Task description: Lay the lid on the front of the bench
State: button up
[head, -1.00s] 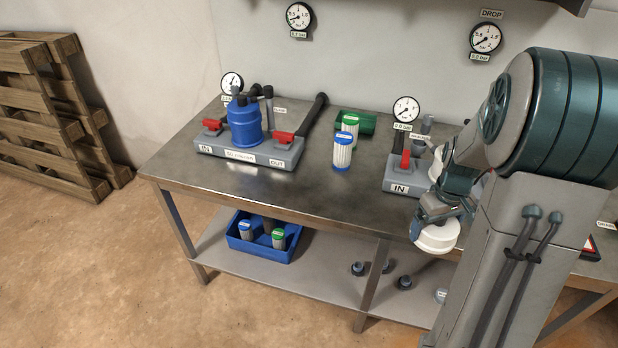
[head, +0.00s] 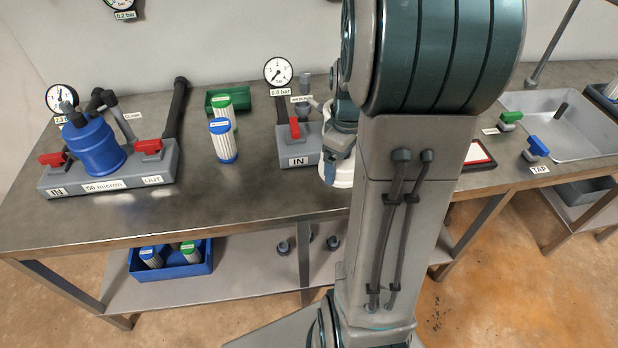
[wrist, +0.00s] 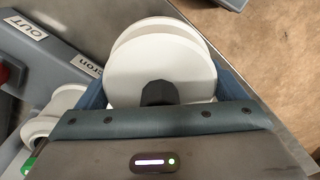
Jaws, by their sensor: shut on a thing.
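The white round lid (wrist: 155,65) has a black knob in its middle and sits between my gripper's jaws (wrist: 160,88) in the wrist view. My gripper is shut on it. In the head view my gripper (head: 338,150) holds the white lid (head: 342,172) near the bench's front side, partly hidden by my own arm. The bench (head: 240,215) has a bare metal front strip left of the lid. I cannot tell whether the lid touches the bench.
A grey manifold with a red handle (head: 294,127) stands just left of my gripper. Blue and green filter cartridges (head: 222,145) stand farther left. A blue housing (head: 92,147) sits on the left manifold. A red-edged sign (head: 478,156) and a sink (head: 575,130) lie right.

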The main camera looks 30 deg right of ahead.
send_over(315, 189)
notch_tip(315, 189, down, 4)
jog(key=shift+r, duration=0.1)
jog(key=shift+f, duration=2)
jog(key=shift+f, duration=0.2)
jog(key=o, duration=0.8)
jog(key=shift+r, duration=0.1)
